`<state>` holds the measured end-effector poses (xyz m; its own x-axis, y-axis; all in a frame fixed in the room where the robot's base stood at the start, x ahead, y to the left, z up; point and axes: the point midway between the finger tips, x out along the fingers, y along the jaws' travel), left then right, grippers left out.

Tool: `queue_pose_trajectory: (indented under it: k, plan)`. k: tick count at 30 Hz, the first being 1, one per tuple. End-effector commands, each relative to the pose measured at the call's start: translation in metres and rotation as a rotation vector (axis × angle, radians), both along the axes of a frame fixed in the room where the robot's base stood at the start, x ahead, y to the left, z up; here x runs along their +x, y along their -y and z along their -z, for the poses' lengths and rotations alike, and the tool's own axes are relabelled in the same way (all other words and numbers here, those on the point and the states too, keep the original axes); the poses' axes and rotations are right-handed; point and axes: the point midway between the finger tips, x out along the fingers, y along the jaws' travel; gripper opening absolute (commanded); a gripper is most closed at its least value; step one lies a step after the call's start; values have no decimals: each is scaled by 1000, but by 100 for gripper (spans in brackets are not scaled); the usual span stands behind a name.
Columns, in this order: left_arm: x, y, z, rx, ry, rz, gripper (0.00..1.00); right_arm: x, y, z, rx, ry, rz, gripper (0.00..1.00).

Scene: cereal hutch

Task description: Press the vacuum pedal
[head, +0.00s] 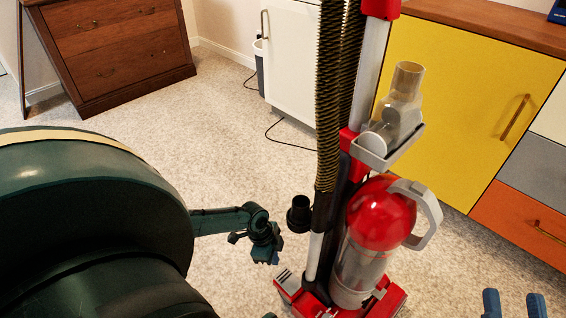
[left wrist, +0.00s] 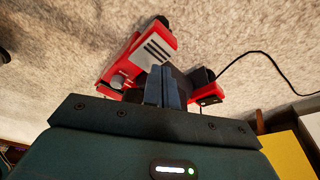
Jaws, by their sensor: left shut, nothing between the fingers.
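The red and grey upright vacuum (head: 375,225) stands on the carpet right of centre in the head view. A grey ribbed plate (head: 285,276), which looks like the pedal, is at the left of its red base. It also shows in the left wrist view as a grey plate with dark stripes (left wrist: 159,47). My left gripper (head: 266,258) is shut and empty, just above and left of that plate. Its fingers (left wrist: 163,88) overlap the vacuum base in the left wrist view; I cannot tell whether they touch it. My right gripper (head: 514,304) is open and empty at the bottom right.
A black ribbed hose (head: 329,100) hangs along the vacuum. A yellow cabinet (head: 462,100) with an orange drawer (head: 520,225) stands behind at the right. A white cabinet (head: 291,60) and a wooden dresser (head: 120,45) are at the back. The carpet (head: 225,130) between is mostly clear, with a black cord.

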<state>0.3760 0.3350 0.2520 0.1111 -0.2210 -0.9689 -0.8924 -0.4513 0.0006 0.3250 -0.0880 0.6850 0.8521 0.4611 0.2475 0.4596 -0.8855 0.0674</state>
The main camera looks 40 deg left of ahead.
Motion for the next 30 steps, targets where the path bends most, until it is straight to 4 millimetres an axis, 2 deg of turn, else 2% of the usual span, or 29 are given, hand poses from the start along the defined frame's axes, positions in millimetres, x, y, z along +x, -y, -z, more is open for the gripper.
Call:
queue_pose_trajectory:
  k: [9, 14, 21, 30]
  plan:
    - [0, 0, 1, 0, 0, 0, 0, 0, 0, 0, 0, 1, 0, 36]
    - [1, 2, 9, 0, 0, 0, 0, 3, 1, -4, -5, 54, -1, 36]
    - [4, 8, 38, -1, 0, 0, 0, 11, 4, -31, -27, 284, -3, 36]
    - [7, 14, 64, -1, 0, -1, 0, 5, 7, -65, -53, 553, -7, 36]
